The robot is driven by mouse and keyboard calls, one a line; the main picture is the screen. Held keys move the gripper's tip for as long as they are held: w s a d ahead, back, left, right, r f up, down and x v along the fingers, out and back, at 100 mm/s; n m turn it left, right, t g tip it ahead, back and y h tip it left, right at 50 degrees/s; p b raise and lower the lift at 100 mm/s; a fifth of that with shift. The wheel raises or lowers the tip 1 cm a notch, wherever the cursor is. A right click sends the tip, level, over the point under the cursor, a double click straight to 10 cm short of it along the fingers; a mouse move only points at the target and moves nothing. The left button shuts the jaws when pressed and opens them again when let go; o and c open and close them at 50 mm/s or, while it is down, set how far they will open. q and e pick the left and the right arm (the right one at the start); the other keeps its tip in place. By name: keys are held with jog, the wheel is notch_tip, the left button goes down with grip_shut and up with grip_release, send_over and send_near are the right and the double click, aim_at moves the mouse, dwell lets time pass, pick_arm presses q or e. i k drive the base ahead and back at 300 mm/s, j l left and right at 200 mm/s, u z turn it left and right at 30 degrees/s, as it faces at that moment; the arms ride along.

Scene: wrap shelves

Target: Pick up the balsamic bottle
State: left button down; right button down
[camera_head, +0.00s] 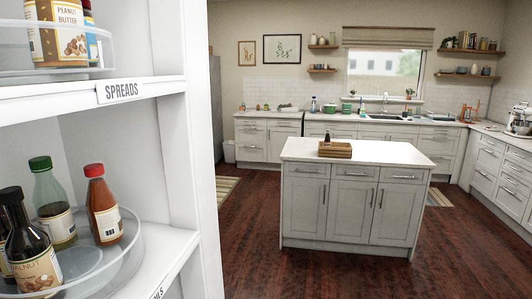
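No bottle in view has a readable balsamic label. On the lower shelf at the left, a clear turntable (128,262) holds a dark bottle with a black cap (35,262), labelled walnut. A green-capped bottle (54,205) and a red-capped bottle with reddish contents (104,208) also stand on it. Another bottle at the left edge is mostly cut off. A small dark bottle (327,137) stands upright at a wooden crate (335,150) on the kitchen island; its label is too small to read. Neither of my grippers is in view.
A white shelf unit (203,150) fills the left side, with a peanut butter jar (57,35) on its upper turntable and a "SPREADS" label (121,91). The island (352,200) stands mid-room. Open wooden floor (245,250) lies between them.

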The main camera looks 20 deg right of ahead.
aim_at(327, 142)
jog(key=i+l, duration=0.1)
jog(key=l, duration=0.3)
jog(key=i+l+z, duration=0.1)
jog(key=i+l, duration=0.25)
jog(key=l, duration=0.25)
jog(key=i+l, duration=0.4)
jog(key=l, duration=0.2)
jog(key=i+l+z, duration=0.15)
jog(key=i+l, duration=0.25)
jog(key=l, duration=0.2)
jog(key=i+l+z, duration=0.1)
jog(key=i+l, duration=0.15)
jog(key=i, duration=0.3)
jog(key=i+l+z, duration=0.1)
jog(key=i+l, duration=0.15)
jog(key=i, duration=0.3)
jog(key=i+l+z, duration=0.1)
jog(key=i, duration=0.45)
jog(key=l, duration=0.1)
